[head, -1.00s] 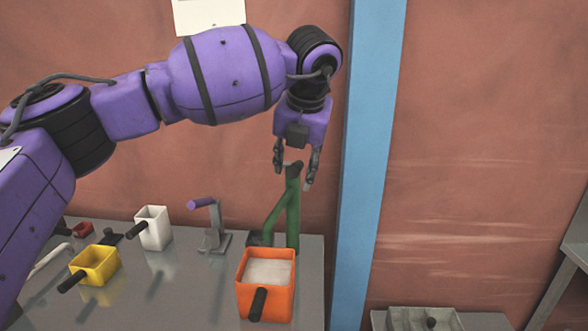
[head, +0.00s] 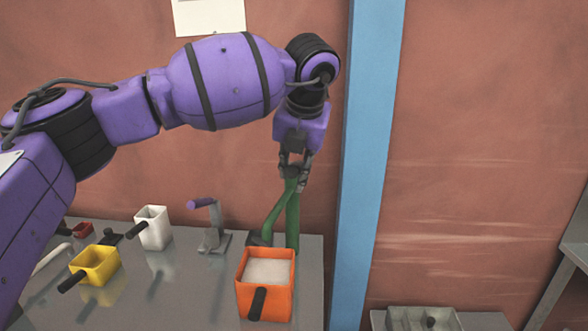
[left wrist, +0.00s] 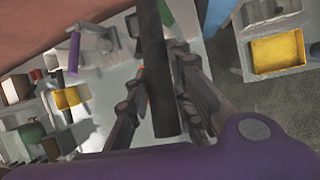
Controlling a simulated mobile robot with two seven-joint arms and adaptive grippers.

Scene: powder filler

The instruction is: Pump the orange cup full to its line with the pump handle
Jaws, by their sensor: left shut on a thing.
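The orange cup (head: 265,294) stands upright on the grey bench, its dark handle toward me. It holds white powder (head: 268,271) a little below the rim; I cannot make out its line. Right behind it stands the green pump (head: 292,222). My left gripper (head: 293,180) points down at the top of the pump and is shut on the pump handle, mostly hidden by the fingers. In the left wrist view the handle is a dark bar (left wrist: 157,75) between the fingers. My right gripper is not in view.
A white cup (head: 153,231), a yellow cup (head: 96,265) and a grey stand with a purple lever (head: 202,203) are on the bench to the left. A blue post (head: 365,170) rises close right of the gripper. A grey tray (head: 425,318) is at lower right.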

